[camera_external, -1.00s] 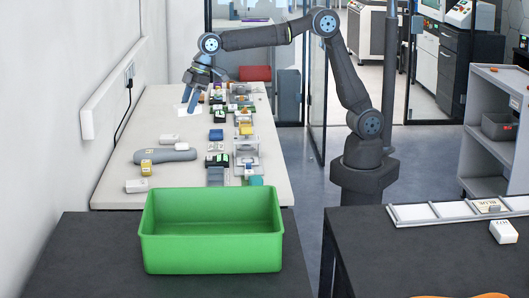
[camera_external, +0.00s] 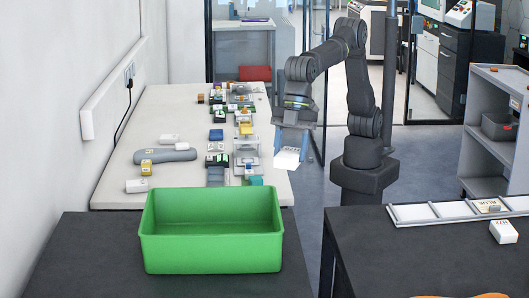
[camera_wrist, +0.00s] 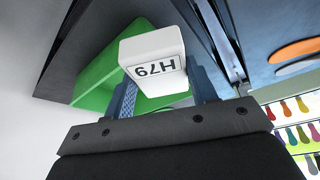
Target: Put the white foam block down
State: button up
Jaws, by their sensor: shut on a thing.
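The white foam block (camera_external: 287,158) is held in my gripper (camera_external: 291,143), in the air to the right of the light workbench. In the wrist view the block (camera_wrist: 153,52) shows the marking "H79" and sits between the two blue fingers of my gripper (camera_wrist: 160,85). My gripper is shut on it. The block is clear of any surface.
A green bin (camera_external: 211,245) stands empty on the dark table (camera_external: 85,265) at the front left. The light workbench (camera_external: 180,110) carries several small parts and fixtures. A dark table (camera_external: 430,255) at right has a white sectioned rack (camera_external: 460,211) and a white block (camera_external: 503,231).

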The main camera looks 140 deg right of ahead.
jog(key=s+a+n+y, duration=0.1)
jog(key=s+a+n, duration=0.35)
jog(key=a, duration=1.35)
jog(key=g, duration=0.1)
send_over(461, 246)
jog(key=s+d, duration=0.1)
jog(key=shift+n+y, duration=0.25)
jog(key=shift+y, duration=0.05)
jog(key=f, duration=1.2)
jog(key=shift+s+d, duration=0.1)
jog(key=shift+d, duration=0.1)
jog(key=shift+a+f, duration=0.1)
jog(key=shift+f, duration=1.95)
jog(key=shift+f, duration=0.15)
jog(key=o, duration=0.9)
jog(key=shift+o, duration=0.2)
